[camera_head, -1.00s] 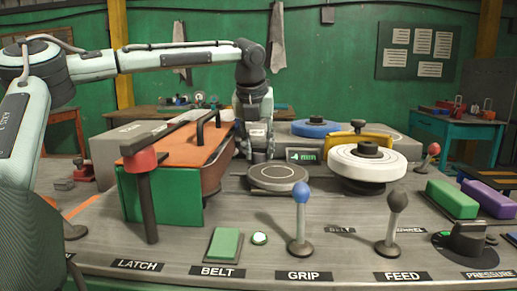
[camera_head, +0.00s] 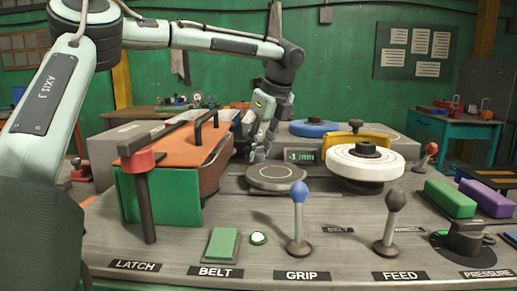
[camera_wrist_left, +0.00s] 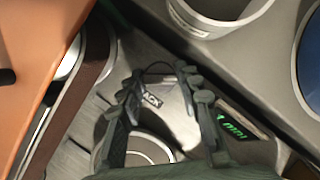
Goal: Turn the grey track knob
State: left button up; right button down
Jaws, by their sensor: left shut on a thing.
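My left gripper (camera_head: 259,150) reaches down from above, behind the round grey disc (camera_head: 277,177) and right of the orange-topped belt unit. In the left wrist view its two fingers (camera_wrist_left: 160,72) are shut on the grey track knob, which is mostly hidden; only a dark curved edge shows between the fingertips. A label with the letters "ACK" (camera_wrist_left: 152,101) lies below the fingertips there. A small green display (camera_head: 302,156) stands right of the gripper and seems to read -1 mm; it also shows in the left wrist view (camera_wrist_left: 231,126). My right gripper is out of view.
The belt unit (camera_head: 178,147) stands close on the left. A white wheel (camera_head: 365,163) and a blue wheel (camera_head: 314,129) stand to the right. The blue-knobbed grip lever (camera_head: 299,215) and the feed lever (camera_head: 392,220) rise in front.

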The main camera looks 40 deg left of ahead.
pick_arm(q)
jog(key=shift+n+g, duration=0.3)
jog(key=shift+n, duration=0.4)
jog(key=o, duration=0.9)
jog(key=shift+c, duration=0.2)
jog(key=v, duration=1.2)
jog(key=shift+w, duration=0.1)
